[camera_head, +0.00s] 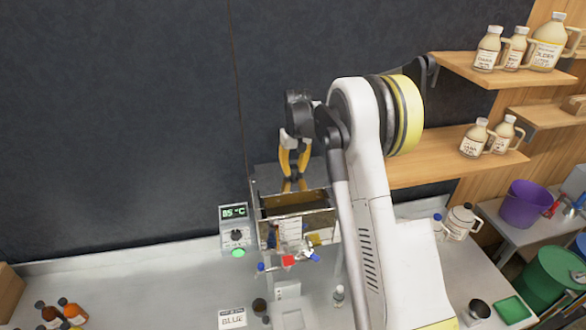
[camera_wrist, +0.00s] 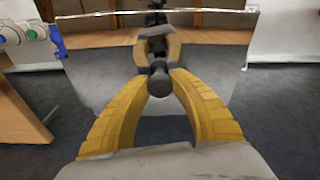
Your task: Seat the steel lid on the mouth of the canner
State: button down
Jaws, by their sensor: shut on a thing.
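My gripper (camera_head: 294,172) is at the back of the canner in the head view. In the wrist view its yellow fingers (camera_wrist: 159,88) are shut on the dark knob of the steel lid (camera_wrist: 100,83). The lid is a shiny flat plate that mirrors the fingers; it also shows in the head view (camera_head: 267,179). The canner (camera_head: 322,226) is a rectangular steel box on the counter. Its mouth shows brown inside at the front, and the lid appears behind and above it. I cannot tell whether lid and canner touch.
A controller reading 85 °C (camera_head: 234,212) stands left of the canner. Red and blue valve handles (camera_head: 288,261) jut from its front. Shelves with jugs (camera_head: 487,48) are at the right. A white jug (camera_head: 461,221) stands on the counter; the counter's left stretch (camera_head: 130,275) is mostly clear.

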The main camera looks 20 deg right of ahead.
aim_at(294, 176)
jog(key=shift+f, duration=0.2)
jog(key=shift+s+f, duration=0.25)
jog(key=shift+f, duration=0.05)
jog(key=shift+f+b, duration=0.3)
jog(key=shift+b, duration=0.05)
notch_tip(294, 176, down, 2)
jog(key=shift+w+f+b, duration=0.15)
jog(key=shift+b, duration=0.2)
jog(key=shift+f+b, duration=0.4)
jog(key=shift+b, duration=0.1)
jog(key=shift+f+b, duration=0.4)
jog(key=shift+b, duration=0.35)
dwell(0.4)
jog(key=c, duration=0.6)
grip_release()
